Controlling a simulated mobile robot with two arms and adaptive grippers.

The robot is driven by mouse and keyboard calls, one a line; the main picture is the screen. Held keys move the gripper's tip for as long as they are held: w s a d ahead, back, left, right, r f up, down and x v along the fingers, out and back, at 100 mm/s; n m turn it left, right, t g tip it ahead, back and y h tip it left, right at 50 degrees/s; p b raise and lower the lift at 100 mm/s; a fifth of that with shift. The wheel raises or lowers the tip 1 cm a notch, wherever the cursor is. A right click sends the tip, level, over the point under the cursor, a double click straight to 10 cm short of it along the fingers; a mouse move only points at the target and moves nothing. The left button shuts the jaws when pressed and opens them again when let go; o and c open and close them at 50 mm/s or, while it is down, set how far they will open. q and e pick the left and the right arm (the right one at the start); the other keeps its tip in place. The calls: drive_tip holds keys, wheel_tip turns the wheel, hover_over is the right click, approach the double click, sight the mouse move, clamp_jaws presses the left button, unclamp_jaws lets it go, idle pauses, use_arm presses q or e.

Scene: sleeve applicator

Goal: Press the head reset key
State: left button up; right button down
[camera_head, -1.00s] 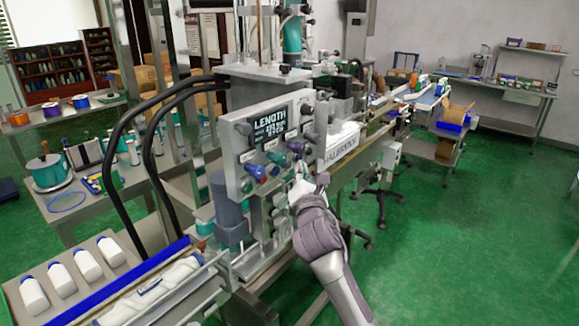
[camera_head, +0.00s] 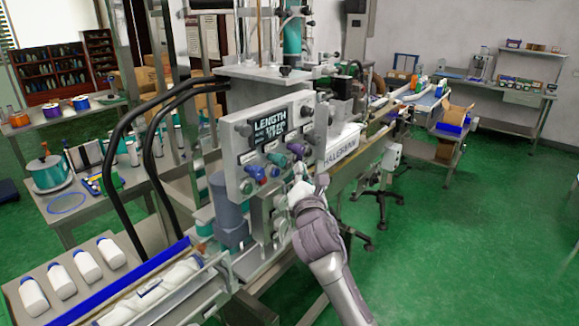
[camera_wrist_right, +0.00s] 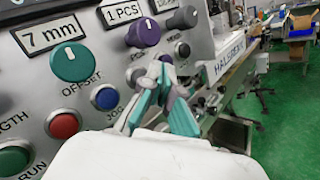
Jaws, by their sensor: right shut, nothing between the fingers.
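The grey control panel (camera_head: 247,170) with its LENGTH display (camera_head: 269,127) faces me in the head view. In the right wrist view the panel carries a teal OFFSET knob (camera_wrist_right: 77,61), a purple knob (camera_wrist_right: 143,33), a blue JOG button (camera_wrist_right: 105,97), a red button (camera_wrist_right: 64,125) and a green RUN button (camera_wrist_right: 13,160). Small dark round keys (camera_wrist_right: 182,49) sit below the knobs. No head reset label is readable. My right gripper (camera_wrist_right: 160,72) is shut and empty, its tips in front of the panel's lower right, covering part of it. Contact cannot be told. My left gripper is not in view.
Black hoses (camera_head: 150,150) arch left of the panel. White bottles (camera_head: 87,266) lie on a tray at lower left. A conveyor (camera_head: 375,130) runs back to the right. The green floor (camera_head: 470,240) at right is open.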

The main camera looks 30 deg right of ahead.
drive_tip(key=shift+w, duration=0.1)
idle(0.4)
drive_tip(key=shift+w+a, duration=0.2)
drive_tip(key=shift+w, duration=0.1)
drive_tip(key=shift+w+a, duration=0.15)
drive_tip(key=shift+w, duration=0.2)
idle(0.7)
idle(0.3)
drive_tip(key=shift+s+d+p, duration=0.35)
drive_tip(key=shift+s+p, duration=0.35)
drive_tip(key=shift+s, duration=0.1)
